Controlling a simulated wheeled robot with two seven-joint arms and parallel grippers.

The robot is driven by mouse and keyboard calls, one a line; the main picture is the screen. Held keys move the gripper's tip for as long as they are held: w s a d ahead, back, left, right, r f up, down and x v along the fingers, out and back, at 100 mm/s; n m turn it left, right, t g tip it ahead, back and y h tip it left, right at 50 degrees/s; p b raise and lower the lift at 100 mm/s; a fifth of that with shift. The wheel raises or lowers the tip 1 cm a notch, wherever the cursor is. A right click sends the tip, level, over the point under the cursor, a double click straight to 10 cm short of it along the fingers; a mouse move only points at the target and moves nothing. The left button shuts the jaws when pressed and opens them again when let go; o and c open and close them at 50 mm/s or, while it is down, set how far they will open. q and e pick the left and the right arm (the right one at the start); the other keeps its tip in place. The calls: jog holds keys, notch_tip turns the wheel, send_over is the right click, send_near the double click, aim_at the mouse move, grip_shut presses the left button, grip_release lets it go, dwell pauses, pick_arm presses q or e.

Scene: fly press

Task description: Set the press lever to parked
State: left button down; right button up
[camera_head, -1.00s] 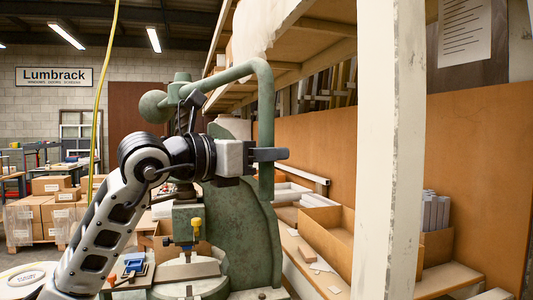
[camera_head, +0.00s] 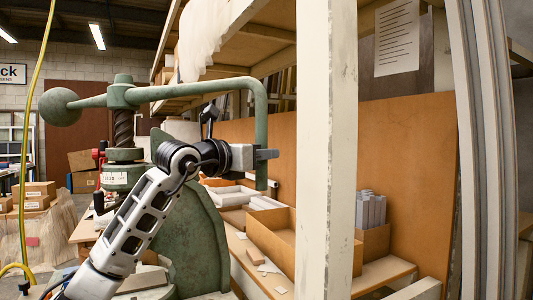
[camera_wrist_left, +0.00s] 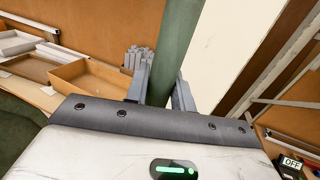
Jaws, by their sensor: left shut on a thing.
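The press lever (camera_head: 190,91) is a green bar with a ball weight (camera_head: 60,106) at its left end. It runs through the hub on top of the press screw (camera_head: 123,128) and bends down at the right into a vertical handle (camera_head: 261,125). My left gripper (camera_head: 266,155) is shut around this handle, partway down. In the left wrist view the green handle (camera_wrist_left: 176,45) stands between the two fingers (camera_wrist_left: 162,92). The green press body (camera_head: 190,235) is partly hidden behind my left arm. My right gripper is not in view.
A pale post (camera_head: 326,150) stands close to the right of the handle. Wooden shelving (camera_head: 240,35) hangs behind the lever. An open orange box (camera_head: 270,240) sits on the bench behind. A yellow hose (camera_head: 35,110) hangs at the left.

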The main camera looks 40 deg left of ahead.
pick_arm(q)
jog(key=shift+w+f, duration=0.15)
jog(key=shift+f, duration=0.15)
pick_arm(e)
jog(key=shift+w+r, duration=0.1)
pick_arm(q)
jog(key=c, duration=1.2)
grip_release()
jog(key=shift+w, duration=0.1)
jog(key=shift+c, duration=0.2)
jog(key=shift+w+a+f, duration=0.15)
jog(key=shift+r, duration=0.2)
jog(key=shift+s+f+b, duration=0.1)
jog(key=shift+s+b, duration=0.2)
jog(key=shift+s, duration=0.3)
jog(key=s+a+b, duration=0.2)
jog(key=s+b, duration=0.5)
jog(key=s, duration=0.7)
jog(key=shift+s+a+b, duration=0.15)
jog(key=shift+s+b, duration=0.15)
jog(key=shift+s, duration=0.05)
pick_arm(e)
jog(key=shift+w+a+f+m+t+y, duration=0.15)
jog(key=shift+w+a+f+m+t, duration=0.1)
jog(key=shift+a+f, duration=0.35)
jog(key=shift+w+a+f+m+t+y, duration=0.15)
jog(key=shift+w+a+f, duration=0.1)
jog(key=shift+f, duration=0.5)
